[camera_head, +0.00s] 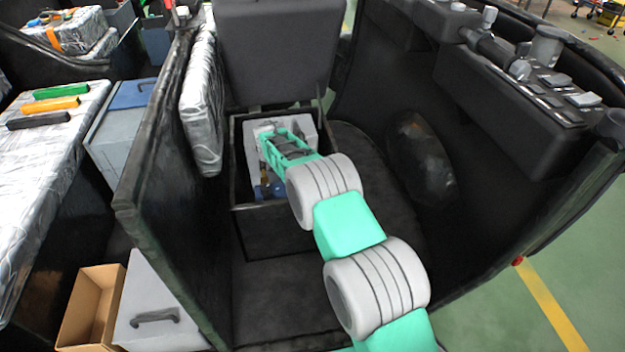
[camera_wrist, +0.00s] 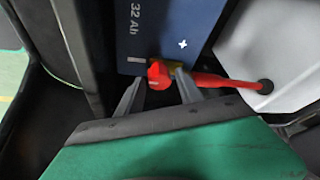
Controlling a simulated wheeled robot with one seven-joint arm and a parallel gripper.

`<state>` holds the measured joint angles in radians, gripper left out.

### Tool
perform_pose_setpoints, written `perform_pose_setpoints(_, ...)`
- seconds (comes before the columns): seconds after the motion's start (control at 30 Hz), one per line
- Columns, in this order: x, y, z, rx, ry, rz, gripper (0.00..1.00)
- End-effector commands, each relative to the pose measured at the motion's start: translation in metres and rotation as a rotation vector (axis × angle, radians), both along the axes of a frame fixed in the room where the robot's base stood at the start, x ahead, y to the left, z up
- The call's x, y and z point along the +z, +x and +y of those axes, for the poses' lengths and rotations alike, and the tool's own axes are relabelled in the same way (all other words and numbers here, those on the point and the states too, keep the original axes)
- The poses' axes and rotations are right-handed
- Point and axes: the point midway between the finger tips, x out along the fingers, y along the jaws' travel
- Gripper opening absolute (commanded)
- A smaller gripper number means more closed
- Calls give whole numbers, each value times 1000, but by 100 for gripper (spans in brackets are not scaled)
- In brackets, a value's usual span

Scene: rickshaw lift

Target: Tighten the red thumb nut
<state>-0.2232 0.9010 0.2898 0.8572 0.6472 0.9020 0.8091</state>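In the wrist view, a red part that looks like the thumb nut (camera_wrist: 158,73) sits at the edge of a blue battery (camera_wrist: 178,28) marked "32 Ah". A brass-coloured piece shows just right of it, and a red cable (camera_wrist: 228,82) runs from there to the right. My gripper (camera_wrist: 160,84) has its two grey fingers apart, one on each side of the red part. Small gaps seem to show, but contact is unclear. In the head view, my arm reaches into an open black box (camera_head: 268,207); the nut and fingertips are hidden there.
The box's raised lid (camera_head: 275,50) stands behind it. A dark side wall (camera_head: 150,165) and a silver padded cushion (camera_head: 203,105) rise on the left. A grey control console (camera_head: 510,95) is on the right. A pale grey housing (camera_wrist: 275,50) lies right of the battery.

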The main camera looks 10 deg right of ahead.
Motion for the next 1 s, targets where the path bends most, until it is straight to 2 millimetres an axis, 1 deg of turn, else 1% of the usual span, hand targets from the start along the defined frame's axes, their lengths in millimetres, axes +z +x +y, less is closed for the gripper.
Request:
perform_pose_setpoints(0.03, 0, 0, 0, 0, 0, 0, 48)
perform_pose_setpoints(0.1, 0, 0, 0, 0, 0, 0, 52)
perform_pose_setpoints(0.37, 2, 0, 0, 0, -1, -1, 52)
perform_pose_setpoints(0.47, 11, -1, 4, 2, 0, -3, 52)
perform_pose_setpoints(0.57, 27, -4, 10, 1, 1, -3, 52)
perform_pose_setpoints(0.7, 55, -8, 21, 2, 0, -3, 52)
perform_pose_setpoints(0.8, 69, -11, 26, 1, 0, -2, 52)
perform_pose_setpoints(0.9, 73, -13, 28, 0, 0, 0, 52)
perform_pose_setpoints(1.0, 72, -13, 27, 1, 0, 0, 52)
